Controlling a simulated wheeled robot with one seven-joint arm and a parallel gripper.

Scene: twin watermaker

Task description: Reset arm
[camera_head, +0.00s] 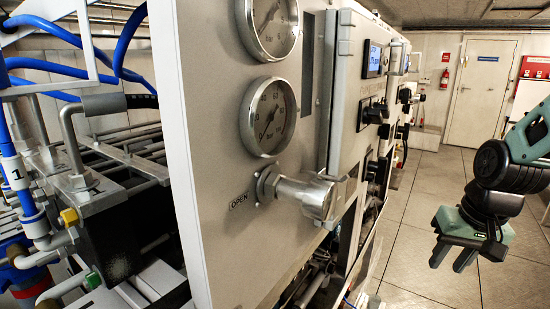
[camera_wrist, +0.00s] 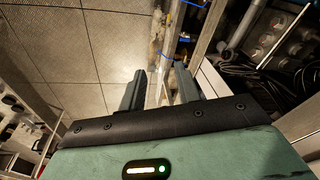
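My gripper (camera_head: 454,258) hangs at the right of the head view, over the open floor and apart from the watermaker panel (camera_head: 225,235). Its two fingers point down and stand apart with nothing between them. The wrist view also shows the gripper (camera_wrist: 160,90) with its dark fingers spread and a gap between them. The arm (camera_head: 510,150) is bent at the right edge of the head view, and its upper part is out of frame.
The panel carries two round gauges (camera_head: 268,117), a metal valve knob (camera_head: 318,197) beside an "OPEN" label, and a control box (camera_head: 350,90). Blue hoses (camera_head: 125,40) and pipes fill the left. The tiled floor (camera_head: 410,250) is clear toward a door (camera_head: 482,95) and red extinguisher (camera_head: 445,78).

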